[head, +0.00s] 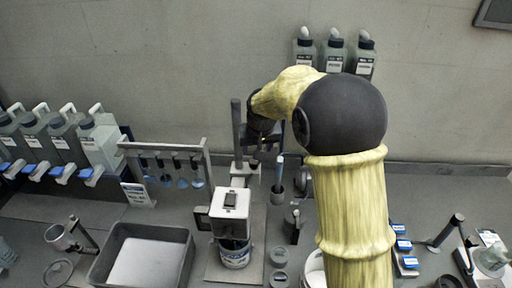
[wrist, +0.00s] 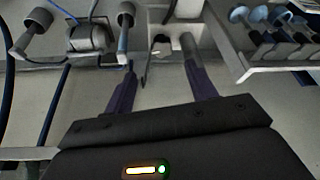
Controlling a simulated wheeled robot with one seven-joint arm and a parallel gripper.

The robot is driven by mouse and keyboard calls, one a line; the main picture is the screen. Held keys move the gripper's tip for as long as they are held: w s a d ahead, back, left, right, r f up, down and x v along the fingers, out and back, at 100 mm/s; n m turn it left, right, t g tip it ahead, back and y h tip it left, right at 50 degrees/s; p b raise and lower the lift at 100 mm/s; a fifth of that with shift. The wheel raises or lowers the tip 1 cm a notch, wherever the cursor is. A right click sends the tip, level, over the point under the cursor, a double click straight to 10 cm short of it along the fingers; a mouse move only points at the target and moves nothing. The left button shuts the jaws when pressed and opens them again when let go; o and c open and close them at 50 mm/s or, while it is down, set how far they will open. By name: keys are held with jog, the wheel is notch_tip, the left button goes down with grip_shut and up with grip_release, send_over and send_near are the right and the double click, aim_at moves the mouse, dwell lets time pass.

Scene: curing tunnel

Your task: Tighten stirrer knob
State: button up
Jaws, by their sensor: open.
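The stirrer stands left of centre in the head view: an upright dark post (head: 236,125), a white box-shaped head (head: 230,203) with a dark panel on top, and a labelled pot (head: 235,254) below it. My gripper (head: 262,142) is beside the upper post, partly hidden by my own arm. In the wrist view my gripper (wrist: 160,66) is open, with two dark purple fingers apart and nothing clearly held. A pale fitting (wrist: 162,45) and a grey rod (wrist: 188,45) lie just beyond the fingertips. I cannot make out the stirrer knob for certain.
A grey tray (head: 110,226) stands left of the stirrer. A rack with hanging blue-ended tools (head: 165,147) is behind it. White-handled jugs (head: 96,140) line the far left. Bottles (head: 333,58) are on the back wall. A blue-topped tool stands in a dark holder (head: 277,197) near my gripper.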

jog(key=s+d+f+m+g, duration=0.1)
jog(key=s+d+f, duration=0.2)
jog(key=s+d, duration=0.5)
jog(key=s+d+f+m+h, duration=0.1)
jog(key=s+d+f, duration=0.2)
jog(key=s+d, duration=0.5)
jog(key=s+b, duration=0.1)
jog(key=s, duration=0.8)
jog(key=shift+s+d+g, duration=0.2)
jog(key=shift+d+g, duration=0.2)
